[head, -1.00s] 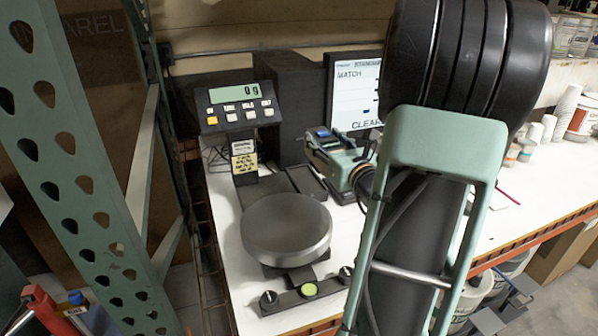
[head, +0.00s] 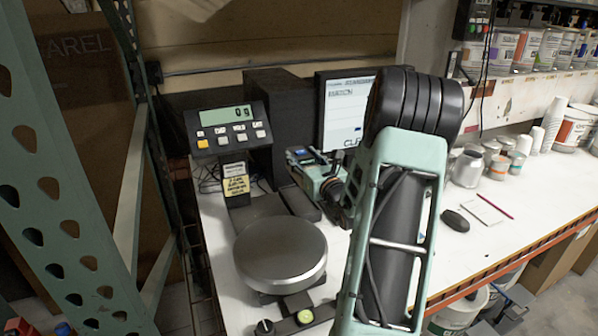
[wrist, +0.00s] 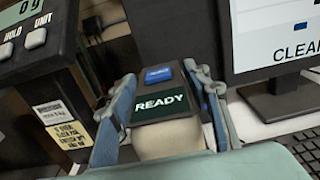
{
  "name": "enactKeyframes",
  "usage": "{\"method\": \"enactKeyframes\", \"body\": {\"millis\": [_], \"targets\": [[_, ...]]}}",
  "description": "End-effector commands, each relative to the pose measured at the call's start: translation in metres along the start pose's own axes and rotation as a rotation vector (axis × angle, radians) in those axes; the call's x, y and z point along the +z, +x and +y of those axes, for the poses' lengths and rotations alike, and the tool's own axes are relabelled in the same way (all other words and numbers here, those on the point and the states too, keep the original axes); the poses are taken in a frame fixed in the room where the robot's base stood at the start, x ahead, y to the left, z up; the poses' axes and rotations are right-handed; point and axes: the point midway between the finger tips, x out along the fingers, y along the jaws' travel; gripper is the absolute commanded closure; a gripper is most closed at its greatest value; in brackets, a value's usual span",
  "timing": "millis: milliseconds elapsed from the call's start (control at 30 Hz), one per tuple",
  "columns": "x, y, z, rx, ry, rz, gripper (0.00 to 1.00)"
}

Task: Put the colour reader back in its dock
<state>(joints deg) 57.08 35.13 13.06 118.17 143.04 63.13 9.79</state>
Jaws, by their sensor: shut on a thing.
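My gripper (head: 312,163) is over the counter, between the scale's display and the monitor. In the wrist view its two blue-grey fingers (wrist: 163,110) are shut on the colour reader (wrist: 168,137). The reader has a pale body, a dark screen reading READY and a blue button, and it faces the wrist camera. In the head view only its dark top with a blue patch (head: 298,154) shows. A dark, flat, tray-like piece (head: 301,205) lies on the counter below and left of the gripper. I cannot tell whether it is the dock. The reader's underside is hidden.
The scale with its round plate (head: 280,255) and raised display (head: 228,130) stands left of my gripper. The monitor (head: 345,108) and a black box (head: 283,105) are close behind. A dark mouse (head: 455,220), cans and cups are to the right. The right counter front is mostly clear.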

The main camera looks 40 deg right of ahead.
Motion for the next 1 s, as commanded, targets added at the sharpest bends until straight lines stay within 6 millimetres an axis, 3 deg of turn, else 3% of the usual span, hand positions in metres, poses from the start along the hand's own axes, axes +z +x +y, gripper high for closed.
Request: {"method": "enactKeyframes", "body": {"millis": [300, 500, 800, 1000], "targets": [[-0.030, 0.029, -0.003, 0.002, -0.001, -0.007, 1.00], [-0.038, 0.035, -0.004, 0.002, -0.001, -0.007, 1.00], [-0.067, 0.038, -0.005, 0.001, 0.000, -0.006, 1.00], [-0.071, 0.038, -0.005, 0.001, -0.003, -0.008, 1.00]]}}
